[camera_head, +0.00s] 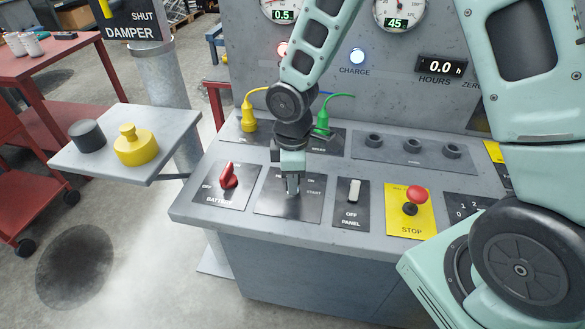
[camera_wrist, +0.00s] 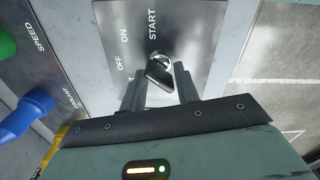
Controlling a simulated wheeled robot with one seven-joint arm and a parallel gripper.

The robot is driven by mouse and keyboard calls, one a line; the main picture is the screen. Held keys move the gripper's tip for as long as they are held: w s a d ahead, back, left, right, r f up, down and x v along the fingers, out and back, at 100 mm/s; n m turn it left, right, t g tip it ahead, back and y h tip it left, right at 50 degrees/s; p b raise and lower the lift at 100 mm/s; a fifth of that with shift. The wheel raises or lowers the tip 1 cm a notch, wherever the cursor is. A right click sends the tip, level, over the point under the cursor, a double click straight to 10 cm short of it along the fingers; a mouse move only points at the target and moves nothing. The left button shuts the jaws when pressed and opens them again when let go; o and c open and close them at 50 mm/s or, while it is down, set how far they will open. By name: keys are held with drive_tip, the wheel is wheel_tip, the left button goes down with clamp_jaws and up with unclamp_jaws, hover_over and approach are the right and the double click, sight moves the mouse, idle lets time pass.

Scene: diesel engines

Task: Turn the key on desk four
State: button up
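The key (camera_wrist: 160,74) has a dark head and sits in a round silver switch on a dark plate (camera_wrist: 205,28) marked OFF, ON and START in the wrist view. My gripper (camera_wrist: 159,70) is open, with one finger on each side of the key head. A narrow gap shows at the right finger; whether the left finger touches the key I cannot tell. In the head view my gripper (camera_head: 292,186) points down onto the same plate (camera_head: 268,203) on the grey desk (camera_head: 200,214), and it hides the key there.
A red battery lever (camera_head: 227,176) stands left of the plate. A white panel switch (camera_head: 354,191) and a red stop knob (camera_head: 416,194) are to the right. Yellow (camera_head: 249,118) and green (camera_head: 322,120) cabled plugs stand behind. A side shelf (camera_head: 165,163) is at left.

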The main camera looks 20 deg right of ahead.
wheel_tip(320, 180, up, 17)
drive_tip(key=shift+r, duration=0.2)
idle(0.6)
